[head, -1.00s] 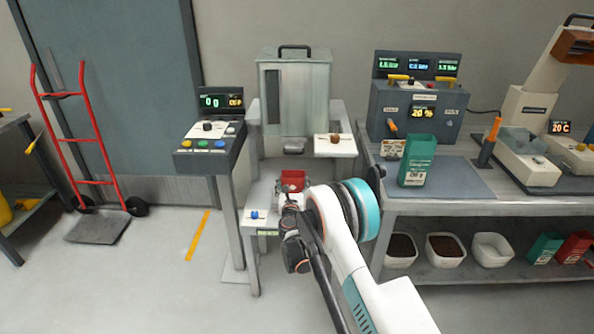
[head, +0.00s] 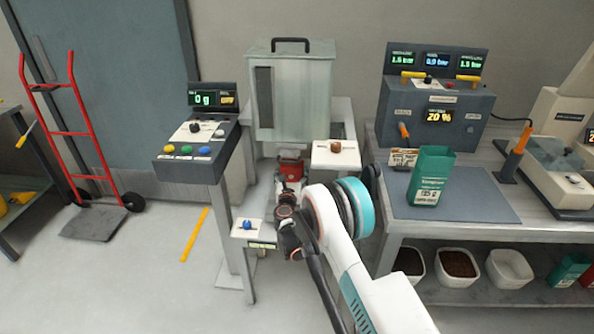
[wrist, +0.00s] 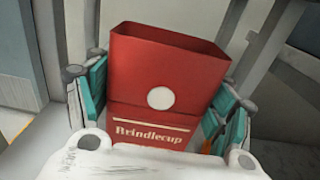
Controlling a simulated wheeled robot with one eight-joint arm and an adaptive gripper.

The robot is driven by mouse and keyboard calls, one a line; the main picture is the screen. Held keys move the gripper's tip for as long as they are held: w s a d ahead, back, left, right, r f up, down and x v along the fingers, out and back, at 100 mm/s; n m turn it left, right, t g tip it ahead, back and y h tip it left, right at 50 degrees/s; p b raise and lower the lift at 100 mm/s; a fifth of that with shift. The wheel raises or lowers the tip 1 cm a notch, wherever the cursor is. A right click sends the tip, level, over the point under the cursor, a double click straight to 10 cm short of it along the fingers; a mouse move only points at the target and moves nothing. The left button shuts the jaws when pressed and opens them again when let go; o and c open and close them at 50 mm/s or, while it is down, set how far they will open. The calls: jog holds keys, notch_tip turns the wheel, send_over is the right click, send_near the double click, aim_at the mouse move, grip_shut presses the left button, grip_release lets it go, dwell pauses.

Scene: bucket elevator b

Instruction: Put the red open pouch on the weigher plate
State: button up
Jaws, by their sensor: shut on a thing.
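The red open pouch (wrist: 165,75) fills the middle of the wrist view, upright with its open mouth up and a white dot and a "Brindlecup" label on its front. My gripper (wrist: 158,105) is shut on it, with teal finger pads on both sides. In the head view the red pouch (head: 290,168) is small, held by my gripper (head: 289,183) just under the hopper of the weigher (head: 292,95). The weigher plate is not clearly visible; my arm and the pouch cover that spot. The weigher display (head: 213,99) reads 0 g.
A ledge with a brown knob (head: 336,155) is close to the right of the pouch. A blue knob (head: 247,225) sits on the lower front shelf. A control console (head: 197,150) stands left. A green pouch (head: 432,176) stands on the right bench.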

jog(key=shift+s+d+r, duration=0.1)
jog(key=shift+s+r, duration=0.05)
jog(key=o, duration=0.8)
jog(key=shift+f, duration=0.2)
jog(key=shift+r, duration=0.1)
jog(key=shift+s+r, duration=0.1)
jog(key=shift+s, duration=0.1)
jog(key=shift+s+a+p, duration=0.15)
jog(key=shift+s+p, duration=0.9)
jog(key=shift+s, duration=1.85)
jog(key=shift+s+a+p, duration=0.1)
jog(key=shift+s+p, duration=0.9)
jog(key=shift+s, duration=1.9)
